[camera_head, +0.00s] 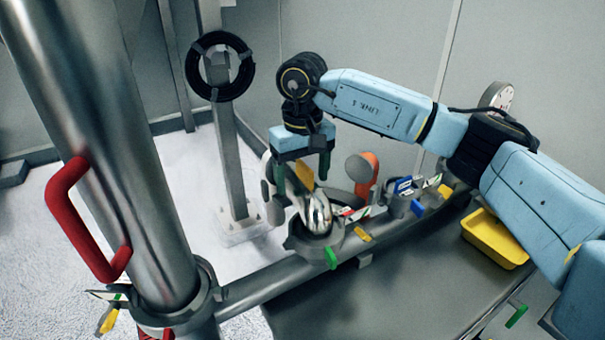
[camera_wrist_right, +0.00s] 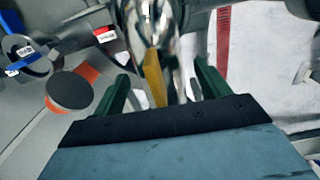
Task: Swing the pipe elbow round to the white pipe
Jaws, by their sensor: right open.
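The pipe elbow (camera_head: 317,213) is a shiny chrome bend seated on a clamped flange on the horizontal pipe. It also shows at the top of the right wrist view (camera_wrist_right: 148,22). A whitish pipe (camera_head: 268,183), which looks like the white pipe, stands just left of the elbow, partly behind my gripper. My right gripper (camera_head: 302,182) points down over the elbow, its dark green fingers open. In the right wrist view its fingers (camera_wrist_right: 160,82) stand either side of a yellow tab (camera_wrist_right: 153,76) and the chrome; contact cannot be told. My left gripper is out of view.
An orange pipe (camera_head: 364,172) with a grey cap stands right of the elbow. A thick steel column (camera_head: 110,130) with a red handle (camera_head: 88,222) fills the left. A yellow tray (camera_head: 493,240) sits at the right. Small coloured clamp levers stick out around the flanges.

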